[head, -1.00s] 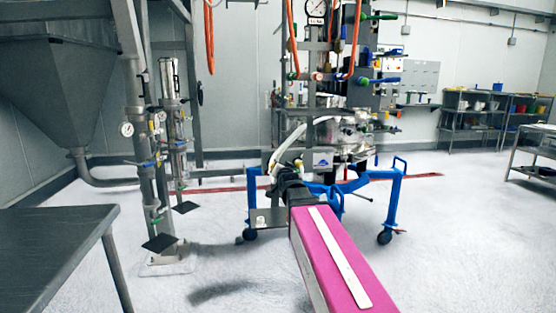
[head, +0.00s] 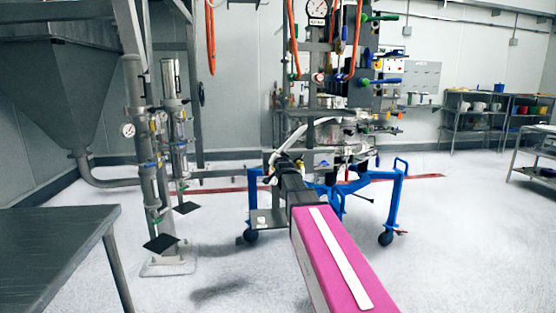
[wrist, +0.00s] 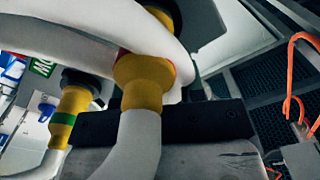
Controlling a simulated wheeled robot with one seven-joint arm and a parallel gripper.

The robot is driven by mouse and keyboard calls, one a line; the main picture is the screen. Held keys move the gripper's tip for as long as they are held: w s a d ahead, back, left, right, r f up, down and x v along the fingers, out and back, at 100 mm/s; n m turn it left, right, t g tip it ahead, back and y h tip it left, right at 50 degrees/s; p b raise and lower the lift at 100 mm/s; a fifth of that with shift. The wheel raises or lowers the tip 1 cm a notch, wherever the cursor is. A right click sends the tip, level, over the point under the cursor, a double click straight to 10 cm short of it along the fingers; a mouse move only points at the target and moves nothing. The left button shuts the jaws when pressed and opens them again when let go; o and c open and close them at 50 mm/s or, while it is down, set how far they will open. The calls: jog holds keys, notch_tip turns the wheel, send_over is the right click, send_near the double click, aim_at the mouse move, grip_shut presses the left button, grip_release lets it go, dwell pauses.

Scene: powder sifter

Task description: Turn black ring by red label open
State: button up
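In the wrist view, a yellow fitting (wrist: 145,80) on a white hose shows a thin strip of red at its upper edge. A second yellow fitting (wrist: 66,118) carries a green band, with a black ring (wrist: 78,80) above it. Another black round part (wrist: 188,22) sits behind the thick white hose (wrist: 85,42); I cannot tell whether it is the ring by the red label. In the head view, my gripper (head: 279,160) is small and dark, at the lower left of the sifter machine (head: 338,135). Its fingers cannot be made out in either view.
The machine stands on a blue wheeled frame (head: 398,195). A steel pipe stand (head: 150,195) is to its left, and a grey table (head: 55,240) is at the near left. Orange hoses (head: 292,40) hang above.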

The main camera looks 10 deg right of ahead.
aim_at(268, 156)
jog(key=shift+w, duration=0.1)
grip_shut()
jog(key=shift+a+n, duration=0.1)
jog(key=shift+n, duration=0.2)
jog(key=n, duration=0.1)
jog(key=a+n, duration=0.1)
jog(key=n, duration=0.1)
jog(key=a+n, duration=0.1)
jog(key=n, duration=0.1)
jog(key=shift+r, duration=0.25)
jog(key=n, duration=0.1)
jog(key=a+n, duration=0.1)
jog(key=n, duration=0.1)
jog(key=shift+a+f+n, duration=0.15)
jog(key=shift+a+n, duration=0.1)
jog(key=shift+n, duration=0.6)
jog(key=shift+a+f+n, duration=0.15)
jog(key=shift+a+n, duration=0.05)
jog(key=shift+n, duration=0.65)
